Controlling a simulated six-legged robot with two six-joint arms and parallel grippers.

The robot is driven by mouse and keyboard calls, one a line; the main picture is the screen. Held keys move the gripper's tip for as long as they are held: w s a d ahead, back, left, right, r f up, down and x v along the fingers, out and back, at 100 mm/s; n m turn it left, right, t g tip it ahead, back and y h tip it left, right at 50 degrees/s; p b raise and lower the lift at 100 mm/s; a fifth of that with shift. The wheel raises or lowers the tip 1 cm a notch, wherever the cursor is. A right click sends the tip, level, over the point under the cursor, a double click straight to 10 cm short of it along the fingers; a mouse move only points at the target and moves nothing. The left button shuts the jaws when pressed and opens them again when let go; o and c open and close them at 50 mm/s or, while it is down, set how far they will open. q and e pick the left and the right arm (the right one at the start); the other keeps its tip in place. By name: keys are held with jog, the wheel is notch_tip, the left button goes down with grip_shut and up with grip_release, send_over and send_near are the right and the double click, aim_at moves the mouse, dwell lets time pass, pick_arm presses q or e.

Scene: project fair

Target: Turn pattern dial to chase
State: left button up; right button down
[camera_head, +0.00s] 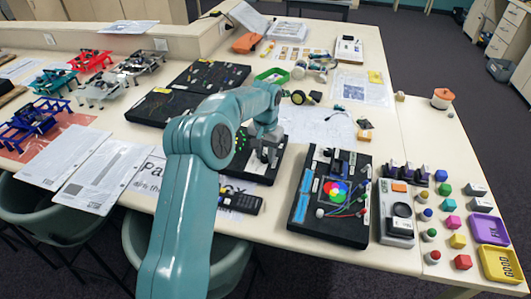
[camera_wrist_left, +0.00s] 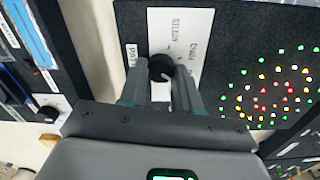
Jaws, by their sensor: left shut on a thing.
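My left gripper (camera_head: 266,154) reaches down over a dark light board (camera_head: 264,176) in the middle of the table. In the left wrist view its two fingers (camera_wrist_left: 160,84) stand on either side of a round black dial (camera_wrist_left: 161,66) and are shut on it. The dial sits on a white label plate (camera_wrist_left: 196,32) with printed words; one looks like "CHASE", others are partly hidden or hard to read. Coloured lights in rings glow on the board (camera_wrist_left: 235,65) beside the plate. The dial's pointer cannot be made out. My right gripper is not in view.
A black board with a colour wheel (camera_head: 335,191) stands to the right of the gripper. A grey device (camera_head: 397,228), coloured blocks and a purple tray (camera_head: 487,228) lie further right. Dark boards (camera_head: 208,75) and papers (camera_head: 105,165) lie to the left.

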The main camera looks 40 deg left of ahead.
pick_arm(q)
jog(key=n, duration=0.5)
jog(key=shift+r+n, duration=0.1)
jog(key=shift+n, duration=0.2)
jog(key=n, duration=0.5)
jog(key=shift+n+b, duration=0.35)
jog(key=shift+n, duration=0.05)
jog(key=o, duration=1.1)
jog(key=shift+c, duration=0.2)
notch_tip(320, 180, up, 8)
notch_tip(320, 180, up, 8)
jog(key=p, duration=0.2)
send_over(266, 156)
jog(key=shift+r, duration=0.2)
